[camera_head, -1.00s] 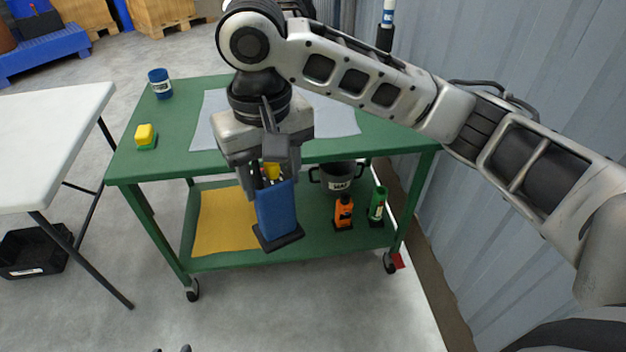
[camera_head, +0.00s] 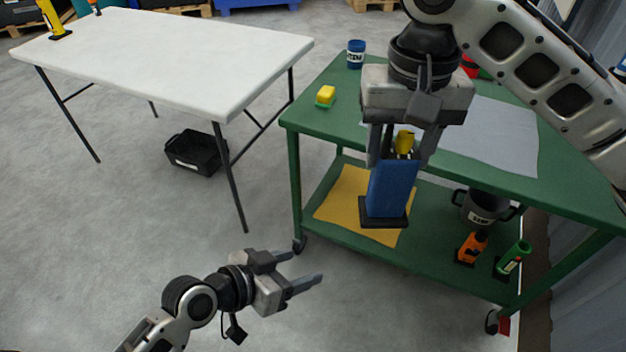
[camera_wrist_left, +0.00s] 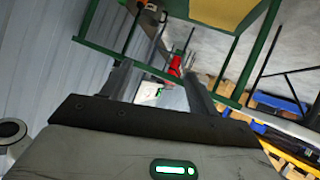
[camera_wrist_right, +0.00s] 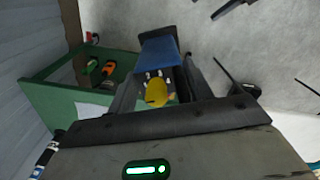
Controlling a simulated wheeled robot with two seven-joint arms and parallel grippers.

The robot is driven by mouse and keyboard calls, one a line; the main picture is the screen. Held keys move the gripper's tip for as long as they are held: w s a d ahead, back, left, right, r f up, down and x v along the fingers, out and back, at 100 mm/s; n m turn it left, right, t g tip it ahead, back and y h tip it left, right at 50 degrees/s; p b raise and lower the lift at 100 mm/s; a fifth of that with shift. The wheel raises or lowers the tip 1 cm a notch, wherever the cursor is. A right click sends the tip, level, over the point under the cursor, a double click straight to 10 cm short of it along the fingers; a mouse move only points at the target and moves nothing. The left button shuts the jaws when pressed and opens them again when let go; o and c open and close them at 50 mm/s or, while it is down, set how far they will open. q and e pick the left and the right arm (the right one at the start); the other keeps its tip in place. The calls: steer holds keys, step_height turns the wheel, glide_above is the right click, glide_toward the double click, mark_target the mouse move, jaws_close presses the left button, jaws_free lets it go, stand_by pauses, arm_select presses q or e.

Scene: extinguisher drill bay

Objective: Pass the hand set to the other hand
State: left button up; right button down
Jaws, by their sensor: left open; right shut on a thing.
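The hand set (camera_head: 388,190) is a blue block with a black foot at its lower end and a yellow part at its upper end. My right gripper (camera_head: 401,158) is shut on its upper part and holds it hanging, foot down, in front of the green cart. In the right wrist view the hand set (camera_wrist_right: 160,52) shows between the fingers, with its yellow part toward the camera. My left gripper (camera_head: 308,266) is open and empty, below and left of the hand set, pointing right. In the left wrist view nothing is between the left fingers (camera_wrist_left: 160,82).
A white table (camera_head: 190,60) stands left. Floor between is open.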

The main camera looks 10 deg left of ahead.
arm_select(q)
steer(key=w+d+r+m+g+h, duration=0.2)
steer(key=w+r+m+h, duration=0.1)
steer(key=r+m+h, duration=0.3)
steer(key=m+g+h, duration=0.3)
steer(key=m+h, duration=0.1)
glide_toward(395, 186)
step_height(395, 186, down, 2)
steer(key=w+a, duration=0.2)
steer(key=shift+g, duration=0.3)
steer(key=d, duration=0.4)
steer(key=w+d, duration=0.1)
steer(key=d, duration=0.3)
steer(key=w+d, duration=0.1)
steer(key=d, duration=0.3)
steer(key=shift+r, duration=0.1)
steer(key=c, duration=1.2)
steer(key=shift+r, duration=0.1)
jaws_close()
arm_select(e)
steer(key=c, duration=0.5)
jaws_free()
steer(key=shift+r, duration=0.15)
